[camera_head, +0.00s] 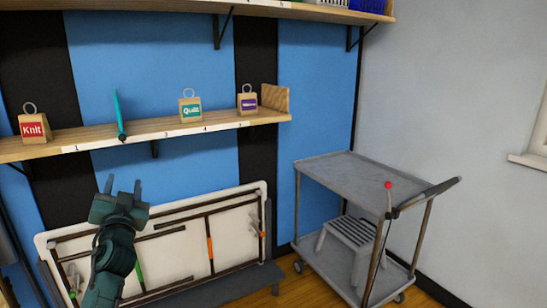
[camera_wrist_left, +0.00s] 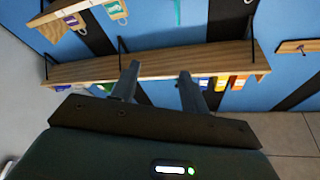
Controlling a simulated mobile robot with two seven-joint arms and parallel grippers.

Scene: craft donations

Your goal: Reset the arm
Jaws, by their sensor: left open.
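My left gripper (camera_head: 123,192) is raised at the lower left of the head view, in front of the folded white table and below the lower shelf. Its fingers are apart, with nothing between them. In the left wrist view the two fingers (camera_wrist_left: 159,82) are also apart and empty, seen against a wooden shelf (camera_wrist_left: 85,72) behind them. It appears to touch nothing. My right gripper is not in view.
The lower shelf (camera_head: 160,129) carries small bags labelled Knit (camera_head: 34,127) and Quilt (camera_head: 190,109), a purple-labelled bag (camera_head: 248,102) and a teal upright piece (camera_head: 119,115). A folded white table (camera_head: 185,222) leans on the wall. A grey cart (camera_head: 365,175) holds a step stool (camera_head: 353,236).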

